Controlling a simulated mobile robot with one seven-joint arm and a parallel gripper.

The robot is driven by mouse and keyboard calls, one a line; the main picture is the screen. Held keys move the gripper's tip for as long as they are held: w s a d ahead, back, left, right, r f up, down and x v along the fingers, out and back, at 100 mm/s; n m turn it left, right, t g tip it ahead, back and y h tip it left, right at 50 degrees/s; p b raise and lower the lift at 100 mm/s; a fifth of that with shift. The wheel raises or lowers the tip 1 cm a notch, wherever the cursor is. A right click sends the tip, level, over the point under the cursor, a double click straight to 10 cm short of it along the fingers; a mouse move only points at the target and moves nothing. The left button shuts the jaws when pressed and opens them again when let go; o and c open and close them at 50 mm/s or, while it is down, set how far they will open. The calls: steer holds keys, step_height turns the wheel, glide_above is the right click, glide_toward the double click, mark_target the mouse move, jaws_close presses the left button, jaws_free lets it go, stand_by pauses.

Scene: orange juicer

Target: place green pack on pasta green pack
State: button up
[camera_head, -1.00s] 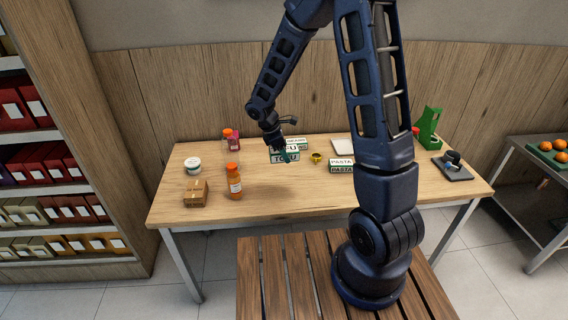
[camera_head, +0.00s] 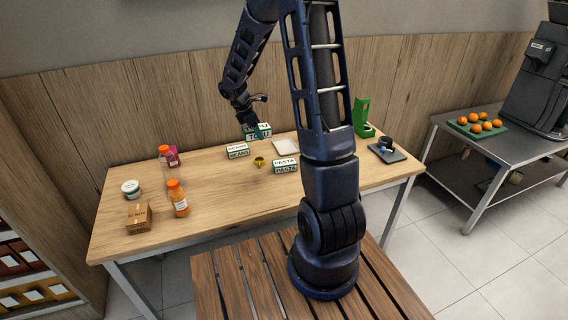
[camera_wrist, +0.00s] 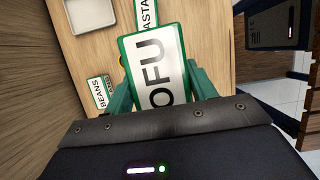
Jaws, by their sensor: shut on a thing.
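My gripper (camera_head: 256,126) is shut on a green and white tofu pack (camera_head: 259,134), holding it raised above the back part of the table. In the wrist view the tofu pack (camera_wrist: 154,62) lies between the green fingers, its "OFU" lettering showing. The pasta green pack (camera_head: 286,165) sits on the table, to the right of and below my gripper in the head view, apart from the held pack. It also shows in the wrist view (camera_wrist: 148,14), just beyond the held pack and partly cut off by the frame edge.
A beans pack (camera_head: 238,151) and a small yellow cup (camera_head: 259,161) stand left of the pasta pack. A pale tray (camera_head: 285,147) lies behind it. Orange-capped bottles (camera_head: 180,198), a carton (camera_head: 138,218) and a white jar (camera_head: 131,189) are at left. A green stand (camera_head: 362,118) is at right.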

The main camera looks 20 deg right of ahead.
steer(key=r, duration=0.2)
glide_above(287, 161)
steer(key=a, duration=0.2)
steer(key=f, duration=2)
steer(key=shift+d+f, duration=0.15)
steer(key=shift+d, duration=0.2)
steer(key=o, duration=1.1)
steer(key=shift+f, duration=0.1)
